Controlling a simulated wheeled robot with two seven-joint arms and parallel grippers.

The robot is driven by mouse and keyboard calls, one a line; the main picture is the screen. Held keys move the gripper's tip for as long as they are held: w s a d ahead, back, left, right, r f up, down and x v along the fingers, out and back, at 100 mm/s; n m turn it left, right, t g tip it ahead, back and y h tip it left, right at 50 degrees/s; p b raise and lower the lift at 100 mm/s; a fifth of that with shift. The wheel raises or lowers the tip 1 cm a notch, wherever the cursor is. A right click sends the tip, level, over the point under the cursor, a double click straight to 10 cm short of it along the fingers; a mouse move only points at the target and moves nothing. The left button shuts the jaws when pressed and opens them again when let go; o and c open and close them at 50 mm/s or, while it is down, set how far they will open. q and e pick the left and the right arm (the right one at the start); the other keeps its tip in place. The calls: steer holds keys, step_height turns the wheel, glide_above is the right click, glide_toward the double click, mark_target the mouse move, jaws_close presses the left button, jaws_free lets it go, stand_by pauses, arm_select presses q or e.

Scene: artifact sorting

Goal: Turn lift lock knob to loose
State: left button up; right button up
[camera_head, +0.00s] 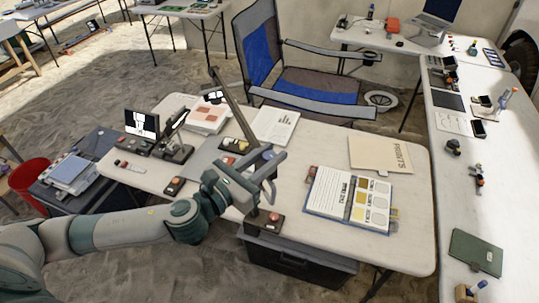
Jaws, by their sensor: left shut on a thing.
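My left gripper (268,174) reaches in from the left over the near table, beside the lower end of a dark slanted post (236,108). Its fingers are shut on a small part there, which appears to be the lift lock knob. The fingers hide most of this part, so its setting cannot be read. My right gripper is not in view.
A blue folding chair (300,85) stands behind. Another long table (510,190) runs along the right.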

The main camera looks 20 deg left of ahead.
arm_select(q)
steer(key=n+y, duration=0.3)
steer(key=y, duration=0.2)
steer(key=n+t+y, duration=0.1)
steer(key=n+y, duration=0.2)
steer(key=y, duration=0.2)
steer(key=shift+d+n, duration=0.1)
steer(key=shift+n, duration=0.2)
steer(key=n+y, duration=0.2)
steer(key=y, duration=0.1)
steer(key=n+g+y, duration=0.1)
steer(key=n+y, duration=0.1)
steer(key=y, duration=0.1)
steer(key=shift+g, duration=0.3)
steer(key=shift+n+g+y, duration=1.3)
steer(key=shift+n+y, duration=0.2)
steer(key=shift+y, duration=0.4)
steer(key=o, duration=1.1)
steer(key=shift+c, duration=0.2)
